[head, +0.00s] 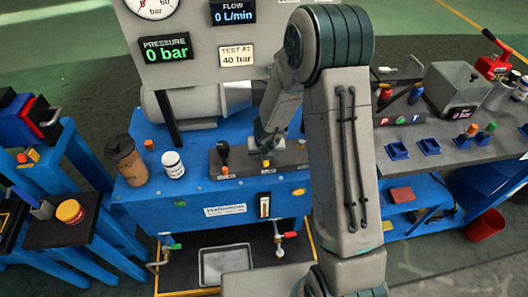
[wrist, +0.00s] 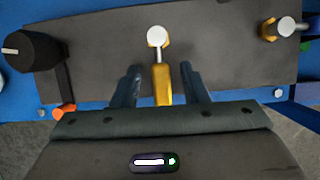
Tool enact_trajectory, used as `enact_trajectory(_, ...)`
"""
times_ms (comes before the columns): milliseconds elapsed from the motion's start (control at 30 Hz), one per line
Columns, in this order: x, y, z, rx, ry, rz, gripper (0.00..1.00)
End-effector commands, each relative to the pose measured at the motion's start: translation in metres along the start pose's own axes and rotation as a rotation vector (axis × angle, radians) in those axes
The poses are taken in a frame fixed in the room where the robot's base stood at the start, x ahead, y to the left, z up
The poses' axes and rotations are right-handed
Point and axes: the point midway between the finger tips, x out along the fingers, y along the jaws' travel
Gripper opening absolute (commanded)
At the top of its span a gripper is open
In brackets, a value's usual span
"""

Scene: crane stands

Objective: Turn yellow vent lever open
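A yellow lever (wrist: 163,84) with a round silver pivot (wrist: 157,37) is on a dark plate (wrist: 105,50) in the wrist view. It points from the pivot down toward my gripper body. My gripper (wrist: 161,82) is open, with one dark finger on each side of the lever. Gaps show between the lever and both fingers.
A black knob (wrist: 33,50) with an orange-tipped lever (wrist: 62,110) is left on the plate. A second yellow fitting (wrist: 270,29) is at the right. The gauge panel (head: 195,75) rises behind.

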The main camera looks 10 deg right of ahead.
Motion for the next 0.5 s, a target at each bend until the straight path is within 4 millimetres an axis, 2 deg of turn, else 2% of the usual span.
enact_trajectory(133,-0.004,0.0,0.001,-0.001,0.0,0.0,0.4)
enact_trajectory(233,-0.015,0.0,0.002,0.0,-0.001,0.0,0.4)
enact_trajectory(500,-0.069,0.0,0.003,0.0,-0.002,0.0,0.4)
